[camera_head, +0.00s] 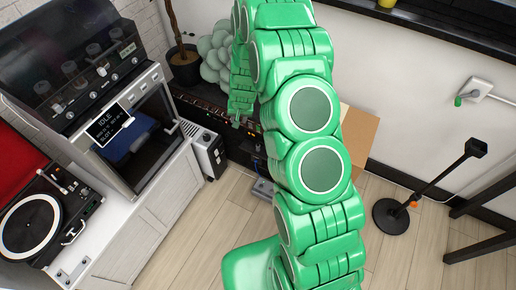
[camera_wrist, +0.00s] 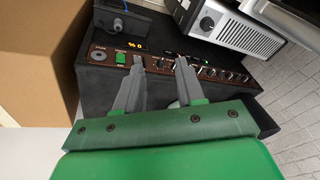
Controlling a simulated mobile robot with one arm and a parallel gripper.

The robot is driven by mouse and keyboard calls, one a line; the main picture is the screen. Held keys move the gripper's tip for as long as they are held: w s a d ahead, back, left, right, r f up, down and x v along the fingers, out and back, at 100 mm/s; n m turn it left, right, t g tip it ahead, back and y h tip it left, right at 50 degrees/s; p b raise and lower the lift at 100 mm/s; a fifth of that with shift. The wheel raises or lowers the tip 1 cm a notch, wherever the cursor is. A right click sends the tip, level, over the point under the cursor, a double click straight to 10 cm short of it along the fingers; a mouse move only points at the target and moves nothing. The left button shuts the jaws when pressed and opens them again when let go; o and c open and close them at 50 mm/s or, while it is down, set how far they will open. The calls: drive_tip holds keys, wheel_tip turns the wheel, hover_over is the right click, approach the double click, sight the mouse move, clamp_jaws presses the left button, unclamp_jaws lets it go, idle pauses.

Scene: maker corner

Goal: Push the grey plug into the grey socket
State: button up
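My gripper (camera_wrist: 160,64) shows in the wrist view with its two grey fingers apart. I see no grey plug clearly between them; small dark and pale details there are too small to tell. The fingertips overlap the brown control panel (camera_wrist: 109,54) of a black amplifier. A round grey fitting (camera_wrist: 99,55), possibly the grey socket, sits at the panel's left end, left of my fingers. I cannot tell whether the fingertips touch the panel.
A cardboard box (camera_wrist: 35,60) stands left of the amplifier. A grey heater-like unit (camera_wrist: 232,27) is at the upper right. In the head view, a grey box (camera_head: 262,188) lies on the floor, and a black stand (camera_head: 391,215) is at the right, with open floor between.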

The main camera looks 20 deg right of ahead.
drive_tip(key=w+d+f+h, duration=0.1)
drive_tip(key=w+d+f, duration=0.15)
drive_tip(key=f, duration=0.95)
drive_tip(key=m+t+h, duration=0.1)
drive_tip(key=h, duration=0.1)
hover_over(258, 147)
drive_tip(key=s+a, duration=0.2)
drive_tip(key=s, duration=0.1)
wheel_tip(258, 147, down, 11)
drive_tip(key=shift+w+d, duration=0.2)
drive_tip(key=shift+x, duration=1.2)
drive_tip(key=shift+w, duration=0.1)
drive_tip(key=shift+x, duration=1.55)
drive_tip(key=shift+w+d+f+m+y, duration=0.15)
drive_tip(key=shift+w+f, duration=0.1)
drive_tip(key=shift+f, duration=0.2)
drive_tip(key=shift+w+d+f+m+y, duration=0.15)
drive_tip(key=shift+w+f, duration=0.1)
drive_tip(key=shift+f, duration=0.15)
